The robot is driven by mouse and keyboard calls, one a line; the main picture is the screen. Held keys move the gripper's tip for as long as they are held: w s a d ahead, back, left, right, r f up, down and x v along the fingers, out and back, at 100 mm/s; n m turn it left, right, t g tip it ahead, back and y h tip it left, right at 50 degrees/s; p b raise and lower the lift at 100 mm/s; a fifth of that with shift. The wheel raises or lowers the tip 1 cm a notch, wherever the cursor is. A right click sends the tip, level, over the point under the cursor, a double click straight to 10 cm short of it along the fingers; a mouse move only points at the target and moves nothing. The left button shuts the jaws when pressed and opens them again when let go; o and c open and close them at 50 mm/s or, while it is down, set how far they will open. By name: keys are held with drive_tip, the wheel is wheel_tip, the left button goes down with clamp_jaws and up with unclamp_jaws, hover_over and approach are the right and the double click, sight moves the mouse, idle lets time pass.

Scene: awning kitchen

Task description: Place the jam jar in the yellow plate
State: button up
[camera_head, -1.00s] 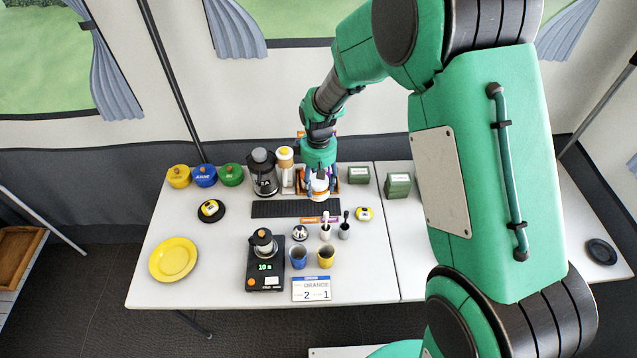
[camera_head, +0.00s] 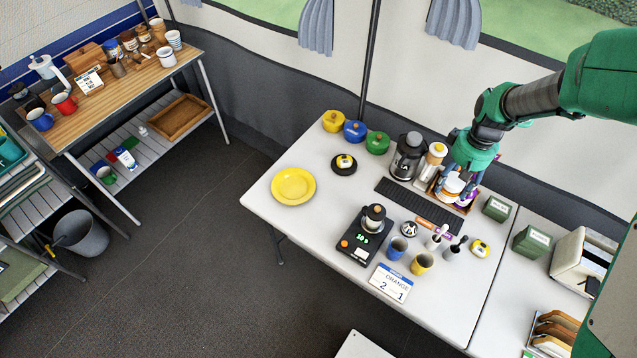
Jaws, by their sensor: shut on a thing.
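The yellow plate (camera_head: 293,186) lies empty near the left end of the white table (camera_head: 300,232). My gripper (camera_head: 458,186) is at the back of the table, to the right of the plate and well apart from it. It is shut on a small pale jar (camera_head: 453,185), which I take to be the jam jar. The jar is over or beside a small orange-and-dark tray (camera_head: 464,206); I cannot tell whether it is clear of it. The fingers hide part of the jar.
A black scale (camera_head: 362,240), blue cup (camera_head: 397,248) and yellow cup (camera_head: 422,263) stand in front. Yellow, blue and green canisters line the back. Bare table surrounds the plate.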

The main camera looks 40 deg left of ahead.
drive_tip(key=s+a+n+p, duration=0.2)
drive_tip(key=s+a+n, duration=0.2)
drive_tip(key=s+a, duration=0.6)
drive_tip(key=s+a+n+p, duration=0.25)
drive_tip(key=s+a, duration=0.35)
drive_tip(key=a, duration=0.7)
drive_tip(key=s+a+n+p, duration=0.2)
drive_tip(key=s+a+n, duration=0.3)
drive_tip(key=s+a, duration=0.5)
wheel_tip(320, 180, down, 15)
drive_tip(key=w+a, duration=0.2)
drive_tip(key=shift+a+r, duration=0.1)
drive_tip(key=shift+a, duration=0.05)
approach(294, 188)
drive_tip(key=shift+w+a, duration=0.1)
drive_tip(key=shift+a, duration=0.05)
drive_tip(key=shift+f, duration=1.8)
drive_tip(key=shift+f, duration=0.15)
